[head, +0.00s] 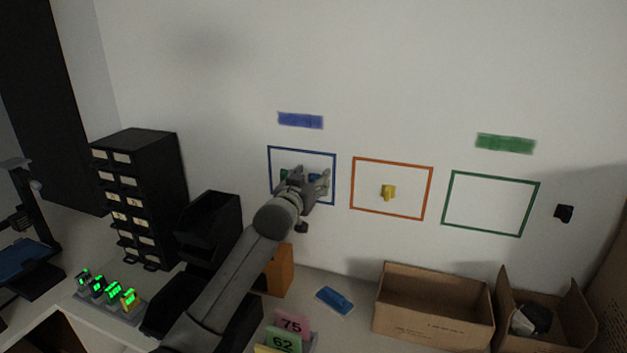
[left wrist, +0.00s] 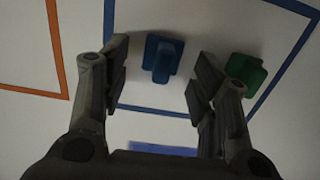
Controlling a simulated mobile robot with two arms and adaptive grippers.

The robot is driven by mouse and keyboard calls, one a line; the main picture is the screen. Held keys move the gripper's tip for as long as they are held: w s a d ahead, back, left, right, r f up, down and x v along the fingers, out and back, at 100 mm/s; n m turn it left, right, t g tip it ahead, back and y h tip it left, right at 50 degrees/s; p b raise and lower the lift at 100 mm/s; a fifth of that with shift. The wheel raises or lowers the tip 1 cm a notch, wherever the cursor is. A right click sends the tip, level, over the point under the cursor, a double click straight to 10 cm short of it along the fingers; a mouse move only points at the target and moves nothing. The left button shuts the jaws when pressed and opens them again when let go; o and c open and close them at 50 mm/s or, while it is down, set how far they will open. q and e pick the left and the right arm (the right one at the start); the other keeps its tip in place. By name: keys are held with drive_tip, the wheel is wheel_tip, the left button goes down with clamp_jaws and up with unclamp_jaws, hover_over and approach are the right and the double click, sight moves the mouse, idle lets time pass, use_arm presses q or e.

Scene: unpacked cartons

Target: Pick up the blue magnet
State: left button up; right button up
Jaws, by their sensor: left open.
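The blue magnet (left wrist: 162,57) is on the white wall inside a blue outlined frame (head: 269,160). In the head view the blue magnet (head: 314,177) shows partly, between my fingers. My left gripper (head: 305,180) is open at the wall. In the left wrist view my left gripper (left wrist: 158,80) has one finger on each side of the blue magnet, with gaps visible. A green magnet (left wrist: 245,72) sits in the same frame, just outside one finger; in the head view it (head: 284,174) is partly hidden. My right gripper is not in view.
A yellow magnet (head: 388,192) is in the orange frame (head: 352,185). The green frame (head: 443,198) is empty. A black magnet (head: 564,213) is at the right. Below are cardboard boxes (head: 425,325), black bins (head: 210,225) and a drawer cabinet (head: 158,165).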

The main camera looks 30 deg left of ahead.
use_arm(q)
drive_tip(key=c, duration=0.9)
drive_tip(key=shift+o, duration=0.2)
